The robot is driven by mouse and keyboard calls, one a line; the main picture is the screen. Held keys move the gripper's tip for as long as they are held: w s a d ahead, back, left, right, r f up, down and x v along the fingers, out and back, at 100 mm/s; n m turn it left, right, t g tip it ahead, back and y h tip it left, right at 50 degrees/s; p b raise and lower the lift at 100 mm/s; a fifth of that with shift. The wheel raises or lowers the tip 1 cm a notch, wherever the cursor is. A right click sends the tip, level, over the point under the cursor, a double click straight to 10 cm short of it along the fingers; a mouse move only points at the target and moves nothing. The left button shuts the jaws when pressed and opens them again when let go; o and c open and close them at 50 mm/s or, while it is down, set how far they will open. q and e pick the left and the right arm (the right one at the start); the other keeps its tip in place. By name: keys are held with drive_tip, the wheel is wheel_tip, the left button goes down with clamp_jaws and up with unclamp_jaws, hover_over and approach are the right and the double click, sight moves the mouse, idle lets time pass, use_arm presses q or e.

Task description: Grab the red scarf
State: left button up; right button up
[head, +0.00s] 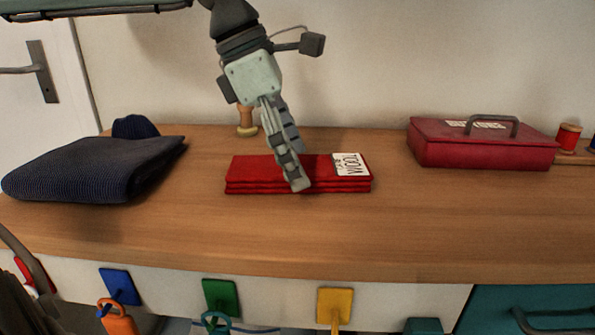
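The red scarf (258,173) lies folded flat on the wooden counter, with a white label (350,164) at its right end. My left gripper (298,170) points down over the middle of the scarf. Its fingers look apart: one crosses the scarf and has its tip near the front edge, the other ends near the back edge. The fingers hide part of the scarf's middle. I cannot tell whether they touch the cloth. My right gripper is not in view.
A dark blue folded cloth (90,168) lies left on the counter (420,230). A red box with a handle (480,148) and a red thread spool (568,138) stand right. A wooden spool (246,121) stands behind the scarf. The counter in front is clear.

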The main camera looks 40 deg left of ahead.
use_arm(q)
drive_tip(key=c, duration=0.9)
drive_tip(key=shift+c, duration=0.2)
drive_tip(key=shift+r, duration=0.15)
